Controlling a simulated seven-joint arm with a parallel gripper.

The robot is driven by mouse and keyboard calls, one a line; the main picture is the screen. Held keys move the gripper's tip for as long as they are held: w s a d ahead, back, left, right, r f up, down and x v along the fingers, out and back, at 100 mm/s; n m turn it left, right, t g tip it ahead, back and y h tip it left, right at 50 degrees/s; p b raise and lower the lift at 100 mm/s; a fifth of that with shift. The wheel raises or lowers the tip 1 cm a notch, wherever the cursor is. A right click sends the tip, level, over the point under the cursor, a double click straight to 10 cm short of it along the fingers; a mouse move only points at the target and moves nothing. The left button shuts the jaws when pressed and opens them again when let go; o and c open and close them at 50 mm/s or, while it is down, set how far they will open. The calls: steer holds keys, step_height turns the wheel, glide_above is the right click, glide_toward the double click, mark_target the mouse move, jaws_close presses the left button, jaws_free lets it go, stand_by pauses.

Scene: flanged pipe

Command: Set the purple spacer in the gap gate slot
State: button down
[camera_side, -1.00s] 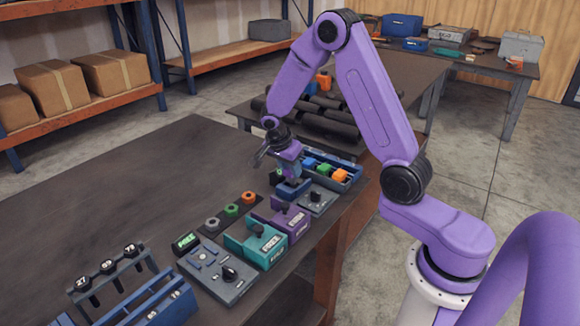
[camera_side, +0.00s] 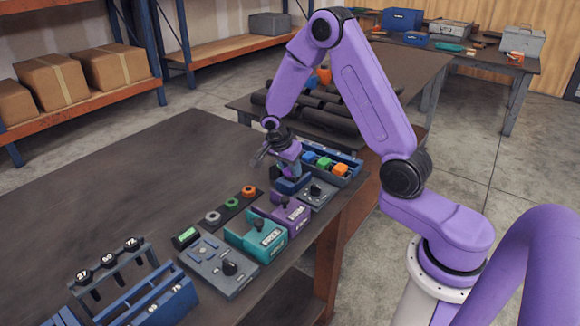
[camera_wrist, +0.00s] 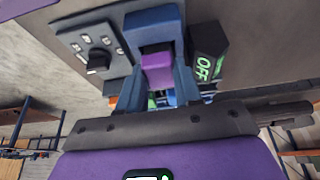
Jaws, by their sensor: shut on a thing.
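My gripper (camera_wrist: 157,92) is shut on the purple spacer (camera_wrist: 158,72), which shows between the two fingers in the wrist view. The spacer is right at the blue gap gate (camera_wrist: 152,22), with its far end against or inside the gate's opening; I cannot tell how deep it sits. In the side view my gripper (camera_side: 290,170) points down at the same blue gate (camera_side: 291,185), and the fingers hide the spacer there.
A grey dial panel (camera_wrist: 95,48) and a dark box reading OFF (camera_wrist: 208,62) flank the gate. Purple (camera_side: 287,217) and teal (camera_side: 256,240) fixtures stand nearer.

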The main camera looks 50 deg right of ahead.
steer(key=shift+f, duration=0.5)
stand_by(0.4)
steer(key=shift+c, duration=1.4)
jaws_free()
steer(key=shift+w, duration=0.15)
steer(key=shift+w+r, duration=0.1)
steer(key=shift+r, duration=0.65)
steer(key=shift+s+r, duration=0.15)
steer(key=shift+r, duration=1.25)
steer(key=shift+s+r, duration=0.1)
steer(key=shift+r, duration=1.25)
steer(key=shift+a, duration=0.1)
